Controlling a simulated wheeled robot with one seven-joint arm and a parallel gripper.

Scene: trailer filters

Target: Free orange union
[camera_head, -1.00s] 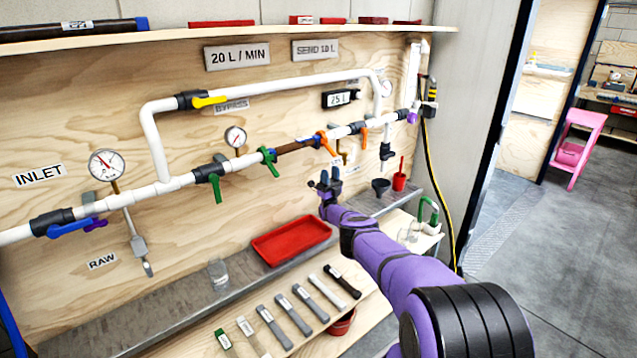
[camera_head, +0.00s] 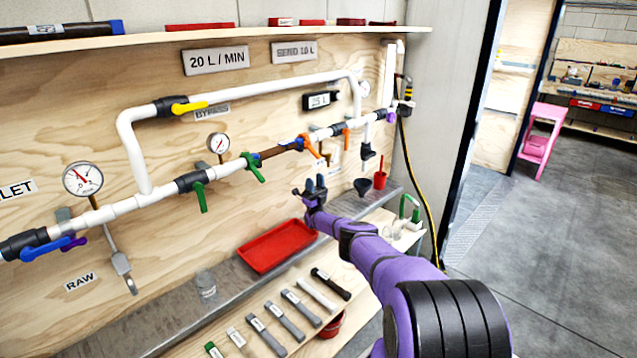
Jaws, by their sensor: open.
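The orange union (camera_head: 306,143) sits on the white pipe line on the plywood wall, at the right end of a brown pipe section (camera_head: 278,152). A green fitting with a handle (camera_head: 253,166) is at that section's left end. Another orange handle (camera_head: 346,133) shows further right on the line. My gripper (camera_head: 312,185) is open and empty, its fingers pointing up, in front of the wall and below the orange union in the picture. It appears apart from the pipe; the exact gap cannot be told.
A red tray (camera_head: 276,246) lies on the metal ledge below the pipes. A glass jar (camera_head: 206,287), a black funnel (camera_head: 363,187) and a red cup (camera_head: 380,179) stand along it. Several tools (camera_head: 289,317) lie on the lower shelf. A bypass pipe (camera_head: 250,90) runs above.

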